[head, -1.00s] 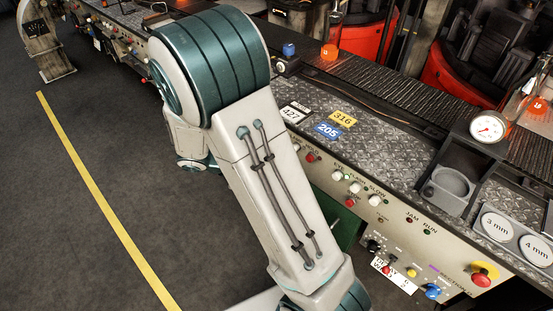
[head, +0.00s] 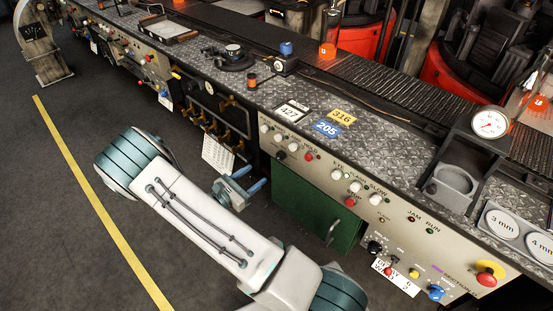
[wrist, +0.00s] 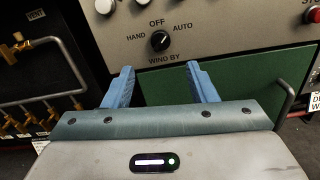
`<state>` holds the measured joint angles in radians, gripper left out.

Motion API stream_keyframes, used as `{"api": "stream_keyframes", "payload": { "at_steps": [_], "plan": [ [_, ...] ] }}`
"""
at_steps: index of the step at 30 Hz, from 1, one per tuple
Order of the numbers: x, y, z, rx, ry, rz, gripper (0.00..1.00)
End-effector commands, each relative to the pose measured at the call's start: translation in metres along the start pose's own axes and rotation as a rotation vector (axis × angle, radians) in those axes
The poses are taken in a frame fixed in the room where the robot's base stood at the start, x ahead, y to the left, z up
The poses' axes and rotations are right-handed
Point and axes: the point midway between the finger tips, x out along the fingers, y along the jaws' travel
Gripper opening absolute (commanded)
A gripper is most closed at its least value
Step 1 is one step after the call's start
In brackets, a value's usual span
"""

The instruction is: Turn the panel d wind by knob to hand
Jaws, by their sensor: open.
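The wind by knob (wrist: 160,41) is a small black rotary knob on a beige panel in the wrist view, marked HAND at left, OFF on top and AUTO at right. Its pale pointer line looks slanted; I cannot tell for certain which mark it points at. In the head view the knob (head: 281,156) is a small dark spot above the green door. My gripper (wrist: 160,72) has two blue fingers, apart and empty, with the knob ahead of the gap between them. In the head view my gripper (head: 249,179) is just left of the panel, apart from it.
A green door (head: 312,213) with a bar handle (head: 333,232) is below the panel. Pale buttons (wrist: 105,5) are above the knob. Brass taps (head: 215,130) and a hanging paper sheet (head: 217,155) are to the left. The floor at left is free.

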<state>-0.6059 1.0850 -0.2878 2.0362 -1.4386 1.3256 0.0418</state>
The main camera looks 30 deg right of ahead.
Motion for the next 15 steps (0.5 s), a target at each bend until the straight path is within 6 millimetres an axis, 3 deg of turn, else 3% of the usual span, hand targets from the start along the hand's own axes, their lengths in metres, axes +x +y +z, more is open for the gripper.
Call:
{"api": "stream_keyframes", "payload": {
  "at_steps": [9, 15],
  "plan": [
    [0.07, -0.001, 0.001, 0.0, 0.0, -0.005, 0.52],
    [0.099, -0.001, 0.0, 0.0, 0.0, -0.003, 0.52]
  ]
}}
